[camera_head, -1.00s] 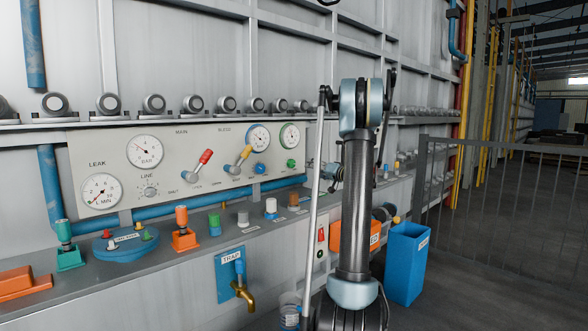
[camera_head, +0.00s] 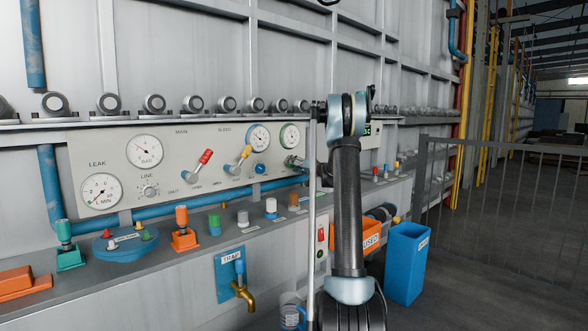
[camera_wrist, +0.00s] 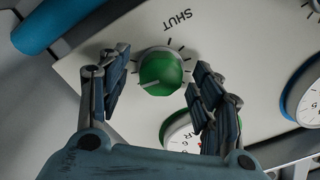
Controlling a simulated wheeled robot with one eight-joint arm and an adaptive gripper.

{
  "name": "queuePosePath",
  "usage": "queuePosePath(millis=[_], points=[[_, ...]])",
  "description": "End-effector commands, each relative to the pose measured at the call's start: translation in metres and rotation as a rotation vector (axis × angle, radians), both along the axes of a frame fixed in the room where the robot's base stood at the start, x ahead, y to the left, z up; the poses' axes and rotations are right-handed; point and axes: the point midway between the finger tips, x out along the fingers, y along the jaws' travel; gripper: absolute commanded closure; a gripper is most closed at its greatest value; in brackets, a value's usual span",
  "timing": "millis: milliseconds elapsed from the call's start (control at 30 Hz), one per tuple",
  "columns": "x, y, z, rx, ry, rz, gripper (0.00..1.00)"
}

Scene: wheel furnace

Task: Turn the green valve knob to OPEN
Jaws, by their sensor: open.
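The green valve knob (camera_wrist: 165,73) shows in the wrist view on a pale panel marked SHUT (camera_wrist: 177,20). A pale pointer mark runs toward its lower left. My gripper (camera_wrist: 162,71) is open, with one finger on each side of the knob. A gap shows on the left; whether the right finger touches is unclear. The OPEN marking is not visible.
The gauge panel (camera_head: 110,160) also carries a red lever (camera_head: 205,158), a yellow lever (camera_head: 244,154) and a blue knob (camera_head: 260,169). A ledge below holds several coloured fittings. A blue bin (camera_head: 406,265) and a railing (camera_head: 500,190) stand at the right.

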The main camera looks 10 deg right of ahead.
Motion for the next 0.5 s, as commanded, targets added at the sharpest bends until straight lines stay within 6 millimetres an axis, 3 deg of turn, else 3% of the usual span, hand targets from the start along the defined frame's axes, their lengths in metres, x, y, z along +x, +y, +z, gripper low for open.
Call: queuePosePath(millis=[267,500], points=[[0.0014,0.0008,-0.0001,0.0,0.0,0.0,0.41],[0.0014,0.0006,-0.0002,0.0,0.001,-0.001,0.85]])
